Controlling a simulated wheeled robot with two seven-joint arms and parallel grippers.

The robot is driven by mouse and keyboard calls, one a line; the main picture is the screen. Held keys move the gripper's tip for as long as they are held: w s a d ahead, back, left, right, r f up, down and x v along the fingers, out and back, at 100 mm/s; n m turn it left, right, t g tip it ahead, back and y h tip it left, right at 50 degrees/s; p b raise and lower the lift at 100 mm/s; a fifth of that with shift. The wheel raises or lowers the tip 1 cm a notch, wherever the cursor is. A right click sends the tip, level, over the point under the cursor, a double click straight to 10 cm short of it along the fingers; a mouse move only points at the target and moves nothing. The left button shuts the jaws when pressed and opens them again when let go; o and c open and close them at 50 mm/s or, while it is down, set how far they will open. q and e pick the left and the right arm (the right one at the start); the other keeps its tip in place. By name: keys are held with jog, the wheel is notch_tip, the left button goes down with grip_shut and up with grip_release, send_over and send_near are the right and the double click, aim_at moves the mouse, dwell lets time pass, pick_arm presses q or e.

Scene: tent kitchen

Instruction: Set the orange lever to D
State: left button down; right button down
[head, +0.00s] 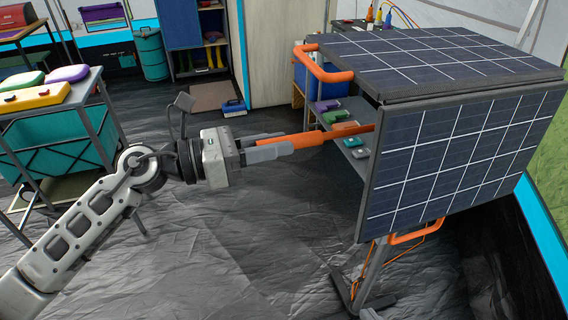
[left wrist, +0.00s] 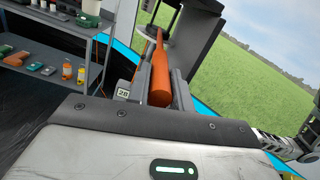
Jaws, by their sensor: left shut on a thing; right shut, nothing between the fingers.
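The orange lever (head: 340,132) reaches left from behind the edge of the tilted solar panel (head: 450,160). My left gripper (head: 284,143) is shut on the thick outer end of the lever. In the left wrist view the lever (left wrist: 160,78) lies between the two grey fingers and runs away from me to a dark grey frame. The lever's pivot is hidden by the panel in the head view. No letter D can be read in either view. My right gripper cannot be made out.
An orange handle (head: 322,65) sticks out at the panel's upper left corner. A shelf (head: 350,143) with small coloured items stands behind the lever. A cart (head: 60,140) with a teal bin is at the left.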

jog(key=shift+r, duration=0.15)
pick_arm(q)
jog(key=c, duration=1.3)
grip_release()
jog(key=shift+o, duration=0.2)
pick_arm(e)
jog(key=shift+w, duration=0.1)
pick_arm(q)
jog(key=shift+a, duration=0.15)
jog(key=shift+s+a+f, duration=0.1)
jog(key=shift+s+a, duration=0.05)
jog(key=shift+a, duration=0.15)
jog(key=b+v, duration=0.4)
jog(key=v, duration=1.1)
pick_arm(e)
jog(key=shift+f+t, duration=0.3)
jog(key=shift+f, duration=0.6)
pick_arm(q)
jog(key=shift+s, duration=0.1)
pick_arm(e)
jog(key=shift+a, duration=0.1)
